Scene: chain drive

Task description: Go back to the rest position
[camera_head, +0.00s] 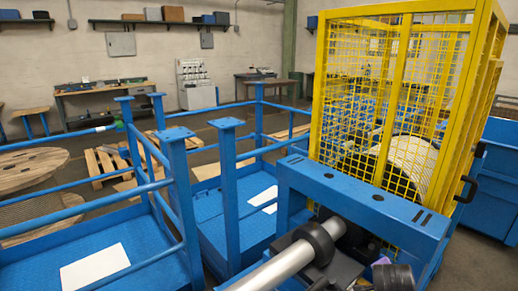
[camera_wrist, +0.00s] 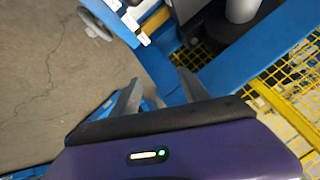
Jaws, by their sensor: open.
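My gripper (camera_wrist: 160,78) shows in the wrist view with its two grey fingers apart and nothing between them. Its purple body with a small lit indicator fills the bottom of that view. The fingers point toward the blue machine frame (camera_wrist: 160,68), with grey floor at the left. In the head view, a silver shaft (camera_head: 272,272) with a black collar (camera_head: 320,242) lies in front of the blue machine housing (camera_head: 365,205).
A yellow mesh guard (camera_head: 400,100) stands on the machine at the right; yellow mesh (camera_wrist: 275,95) also shows close right of my gripper. Blue railings (camera_head: 228,190) and a blue platform (camera_head: 140,245) fill the left. A wooden spool (camera_head: 30,170) and pallets (camera_head: 100,165) lie beyond.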

